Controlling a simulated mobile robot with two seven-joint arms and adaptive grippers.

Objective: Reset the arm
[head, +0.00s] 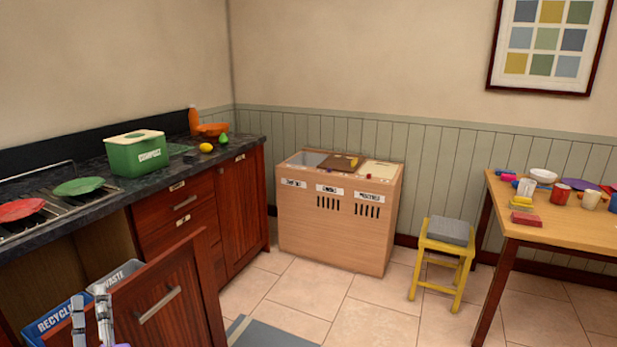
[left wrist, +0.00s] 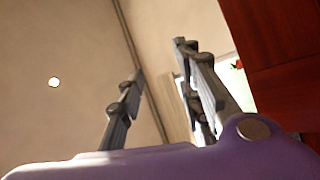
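My left gripper (head: 90,298) shows at the lower left of the head view, in front of the pulled-out bin drawer (head: 160,300) and its bins. Its two grey fingers stand apart and point up, with nothing between them. In the left wrist view the gripper (left wrist: 157,64) also shows spread fingers above its purple body, with bare wall behind and a dark red wooden panel (left wrist: 285,60) at the right. My right gripper is in neither view.
The drawer holds a blue recycling bin (head: 52,322) and a grey waste bin (head: 118,273). The dark counter (head: 150,185) carries a green compost box (head: 138,157). A wooden sorting cabinet (head: 335,230), yellow stool (head: 442,260) and table (head: 545,225) stand beyond. Tiled floor between is mostly clear.

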